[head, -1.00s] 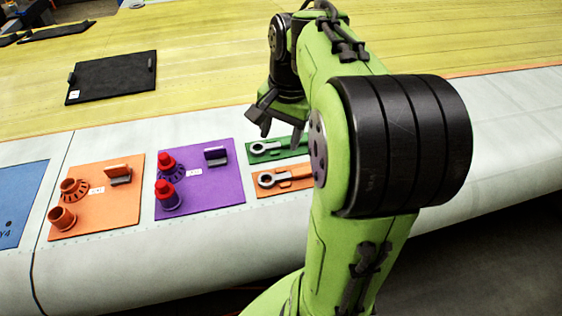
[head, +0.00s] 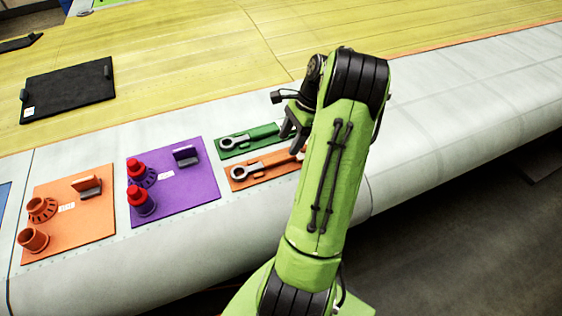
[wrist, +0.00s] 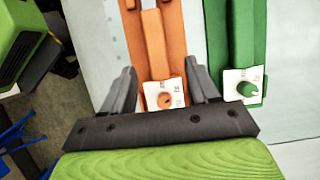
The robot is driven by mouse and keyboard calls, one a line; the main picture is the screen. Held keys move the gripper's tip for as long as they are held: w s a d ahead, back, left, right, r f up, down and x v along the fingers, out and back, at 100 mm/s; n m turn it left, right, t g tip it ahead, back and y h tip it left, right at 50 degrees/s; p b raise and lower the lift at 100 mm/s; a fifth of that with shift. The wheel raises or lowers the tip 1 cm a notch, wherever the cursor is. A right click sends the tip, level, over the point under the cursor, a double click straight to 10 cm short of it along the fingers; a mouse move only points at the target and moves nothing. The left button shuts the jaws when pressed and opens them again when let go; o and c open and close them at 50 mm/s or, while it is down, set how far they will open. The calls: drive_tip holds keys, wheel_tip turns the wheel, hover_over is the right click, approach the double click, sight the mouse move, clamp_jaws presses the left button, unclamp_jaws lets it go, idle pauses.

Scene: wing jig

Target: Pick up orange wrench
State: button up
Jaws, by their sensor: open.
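My gripper (head: 294,133) is open and empty. In the wrist view its spread fingers (wrist: 157,70) stand either side of the orange holder's near end, apparently above it. The exact height is unclear.
A second wrench (head: 228,142) lies on a green holder (head: 265,132) just beside, also seen in the wrist view (wrist: 243,45). A purple board (head: 190,192) and an orange board (head: 75,232) with upright parts lie left. A black panel (head: 68,90) lies behind. The wing to the right is clear.

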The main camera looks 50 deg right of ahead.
sight(283, 156)
drive_tip(key=x, duration=0.5)
drive_tip(key=shift+s+a+f, duration=0.1)
drive_tip(key=shift+s+a, duration=0.05)
clamp_jaws()
